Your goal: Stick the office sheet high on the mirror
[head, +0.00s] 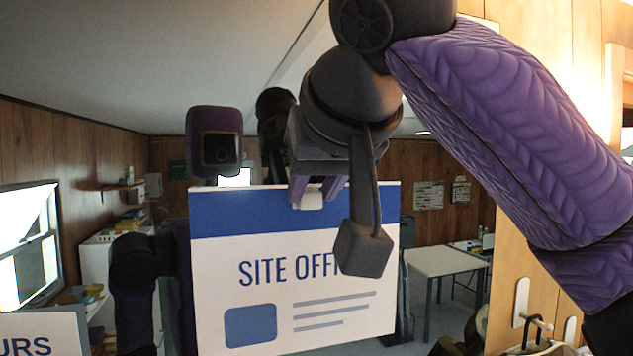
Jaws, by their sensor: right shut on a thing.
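The office sheet (264,264) is white with a blue top band, "SITE OFFICE" lettering and a blue block. It hangs upright in the middle of the head view. My right gripper (316,190) is shut on the sheet's top edge, at a small pale tab. A dark block on my wrist hides the end of the lettering. The mirror (440,160) fills most of the view behind the sheet and reflects the room and my own body. I cannot tell whether the sheet touches the glass. My left gripper does not show clearly.
Another sheet ending in "URS" (40,335) shows at the lower left. A wooden panel with hooks (522,305) stands to the right of the mirror. The white table (445,262), window (28,245) and shelves appear as reflections.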

